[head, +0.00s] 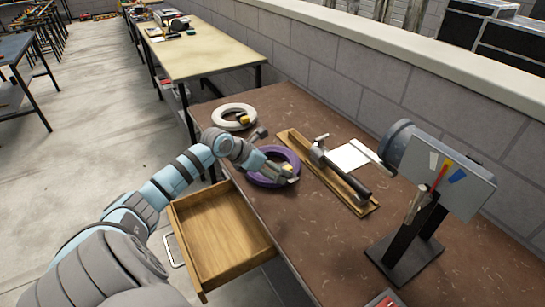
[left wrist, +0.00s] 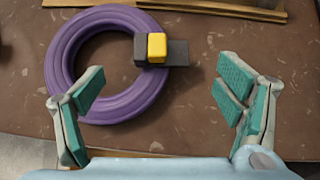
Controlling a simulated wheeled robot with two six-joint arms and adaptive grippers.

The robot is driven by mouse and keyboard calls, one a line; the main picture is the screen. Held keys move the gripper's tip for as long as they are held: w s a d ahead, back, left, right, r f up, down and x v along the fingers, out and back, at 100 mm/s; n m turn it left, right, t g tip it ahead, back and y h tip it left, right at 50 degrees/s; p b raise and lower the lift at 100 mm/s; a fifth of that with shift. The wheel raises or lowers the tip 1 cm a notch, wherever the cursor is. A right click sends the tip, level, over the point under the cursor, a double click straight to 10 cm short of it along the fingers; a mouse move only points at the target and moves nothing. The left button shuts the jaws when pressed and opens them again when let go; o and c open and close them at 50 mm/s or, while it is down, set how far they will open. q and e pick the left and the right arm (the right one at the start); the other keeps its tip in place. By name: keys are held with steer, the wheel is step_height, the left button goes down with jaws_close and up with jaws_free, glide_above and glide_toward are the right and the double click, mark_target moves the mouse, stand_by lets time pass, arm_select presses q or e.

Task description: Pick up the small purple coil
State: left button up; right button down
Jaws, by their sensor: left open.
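The purple coil (head: 289,156) lies flat on the brown workbench, near its front edge. It also fills the upper left of the left wrist view (left wrist: 62,65). A dark grey block with a yellow part (left wrist: 157,47) overlaps the coil's right side there. My left gripper (left wrist: 163,88) is open and empty, above the bench at the coil. In the left wrist view its left finger overlaps the coil's lower rim and its right finger is over bare bench. In the head view the gripper (head: 283,173) partly hides the coil. My right gripper is not in view.
A white coil (head: 222,121) lies behind the purple one. A wooden board (head: 301,148) with a hand tool (head: 340,172) lies to the right, near a white sheet (head: 348,156). An open, empty wooden drawer (head: 220,235) juts out in front. A machine on a stand (head: 405,245) is farther right.

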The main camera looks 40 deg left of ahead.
mark_target(288, 168)
arm_select(q)
steer(key=x, duration=0.4)
steer(key=b+x, duration=0.1)
steer(key=x, duration=0.3)
steer(key=shift+w+d+r, duration=0.1)
steer(key=shift+w+d, duration=0.15)
steer(key=shift+w, duration=0.05)
steer(key=shift+s, duration=0.1)
steer(key=c, duration=1.6)
steer(key=shift+r, duration=0.1)
steer(key=c, duration=0.4)
steer(key=shift+o, duration=0.2)
steer(key=shift+r, duration=0.1)
